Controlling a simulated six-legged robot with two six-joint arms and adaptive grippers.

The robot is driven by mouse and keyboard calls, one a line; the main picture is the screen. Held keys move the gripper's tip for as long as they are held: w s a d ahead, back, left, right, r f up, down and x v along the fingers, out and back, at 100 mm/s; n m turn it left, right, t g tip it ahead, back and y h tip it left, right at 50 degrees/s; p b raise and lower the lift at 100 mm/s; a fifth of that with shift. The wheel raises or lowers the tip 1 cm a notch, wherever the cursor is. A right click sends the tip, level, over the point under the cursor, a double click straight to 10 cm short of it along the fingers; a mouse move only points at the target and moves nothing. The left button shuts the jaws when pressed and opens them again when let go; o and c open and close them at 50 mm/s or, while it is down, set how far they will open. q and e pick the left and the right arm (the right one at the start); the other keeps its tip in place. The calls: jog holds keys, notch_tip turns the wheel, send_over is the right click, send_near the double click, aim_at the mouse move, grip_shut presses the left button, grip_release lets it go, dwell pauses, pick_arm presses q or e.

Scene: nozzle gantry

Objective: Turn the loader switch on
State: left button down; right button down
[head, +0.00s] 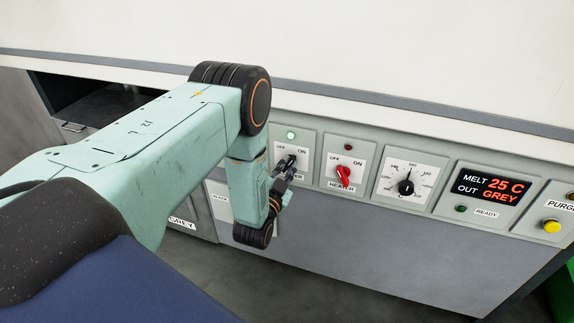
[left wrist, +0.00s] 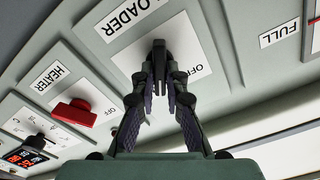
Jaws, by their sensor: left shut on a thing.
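The loader switch is a black knob on a white plate (head: 279,163) marked OFF and ON, on the grey control panel. In the left wrist view the plate with the LOADER label (left wrist: 130,14) appears upside down, with the black knob (left wrist: 159,50) between my fingertips. My left gripper (head: 285,170) is shut on the knob; it also shows in the left wrist view (left wrist: 160,85). The fingers hide part of the plate, and I cannot tell the knob's exact angle. A green lamp (head: 291,136) above the plate is lit. My right gripper is not in view.
The red heater switch (head: 344,174) sits close to the right of the loader switch. Further right are a dial (head: 406,187), a MELT/OUT display (head: 491,188) and a yellow purge button (head: 551,226). A dark open recess (head: 100,105) is at the left.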

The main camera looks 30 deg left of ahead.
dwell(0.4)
pick_arm(q)
jog(key=c, duration=1.4)
grip_release()
jog(key=v, duration=1.2)
jog(key=shift+s+f, duration=0.1)
